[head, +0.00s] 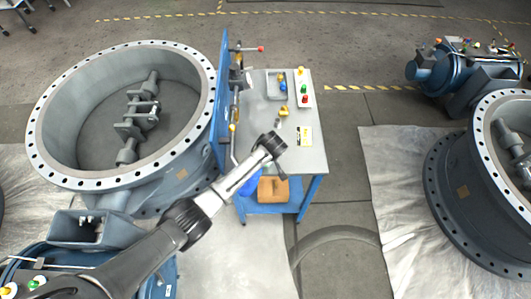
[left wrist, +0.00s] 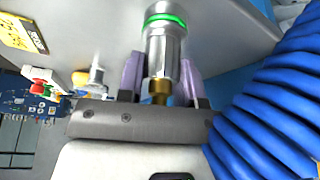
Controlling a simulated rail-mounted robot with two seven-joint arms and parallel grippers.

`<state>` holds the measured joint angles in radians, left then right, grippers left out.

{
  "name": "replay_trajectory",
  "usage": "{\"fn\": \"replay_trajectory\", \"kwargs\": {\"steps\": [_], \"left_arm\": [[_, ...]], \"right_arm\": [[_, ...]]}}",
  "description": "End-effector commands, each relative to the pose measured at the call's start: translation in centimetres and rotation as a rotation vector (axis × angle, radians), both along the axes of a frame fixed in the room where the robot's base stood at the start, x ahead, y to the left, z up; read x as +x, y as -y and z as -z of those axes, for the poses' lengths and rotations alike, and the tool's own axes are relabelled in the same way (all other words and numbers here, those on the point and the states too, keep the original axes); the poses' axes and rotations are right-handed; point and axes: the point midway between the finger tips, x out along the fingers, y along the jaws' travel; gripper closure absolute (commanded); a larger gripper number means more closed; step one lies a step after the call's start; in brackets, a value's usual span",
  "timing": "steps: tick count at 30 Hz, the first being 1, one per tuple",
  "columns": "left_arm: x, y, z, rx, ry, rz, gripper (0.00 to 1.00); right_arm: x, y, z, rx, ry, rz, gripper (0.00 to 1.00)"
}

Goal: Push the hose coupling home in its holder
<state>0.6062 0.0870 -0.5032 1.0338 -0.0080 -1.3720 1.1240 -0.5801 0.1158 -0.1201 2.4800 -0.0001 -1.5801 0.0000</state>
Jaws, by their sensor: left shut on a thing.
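The hose coupling (left wrist: 163,45) is a silver cylinder with a bright green ring and a brass-coloured end, seen in the left wrist view. My left gripper (left wrist: 160,66) has its two purple fingers on either side of the coupling and is shut on it. In the head view my left arm reaches over the workbench, with its wrist (head: 268,146) at the bench's front edge; the fingers and coupling are hidden there. I cannot make out the holder or tell how far in the coupling sits. My right gripper is in neither view.
A thick blue corrugated hose (left wrist: 272,105) runs close to the gripper's right. The workbench (head: 305,160) carries a tray (head: 276,86), coloured parts and a yellow card (head: 304,136). A blue upright panel (head: 222,100) and a large flanged valve (head: 42,110) stand left.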

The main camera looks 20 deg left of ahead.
Motion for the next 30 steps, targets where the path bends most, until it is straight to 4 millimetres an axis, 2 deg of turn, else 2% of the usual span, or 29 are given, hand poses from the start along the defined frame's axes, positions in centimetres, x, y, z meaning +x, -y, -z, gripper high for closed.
{"fn": "replay_trajectory", "kwargs": {"steps": [3,4,12,18,26,30], "left_arm": [[-0.05,-0.01,0.06,0.0,-0.001,0.0,0.88],[-0.05,-0.02,0.07,0.0,-0.001,0.0,0.65],[-0.04,-0.03,0.04,0.001,-0.002,-0.001,0.39],[-0.07,-0.05,0.07,0.001,-0.002,-0.001,0.35],[-0.05,-0.04,0.05,0.001,-0.002,-0.001,0.12],[-0.04,-0.03,0.04,0.001,-0.002,-0.001,0.12]], "right_arm": [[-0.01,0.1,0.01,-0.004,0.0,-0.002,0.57],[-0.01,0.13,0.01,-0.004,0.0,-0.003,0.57],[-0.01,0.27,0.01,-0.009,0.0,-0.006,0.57],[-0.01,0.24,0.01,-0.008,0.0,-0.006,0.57],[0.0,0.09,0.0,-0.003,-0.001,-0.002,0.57],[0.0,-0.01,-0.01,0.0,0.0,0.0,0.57]]}}
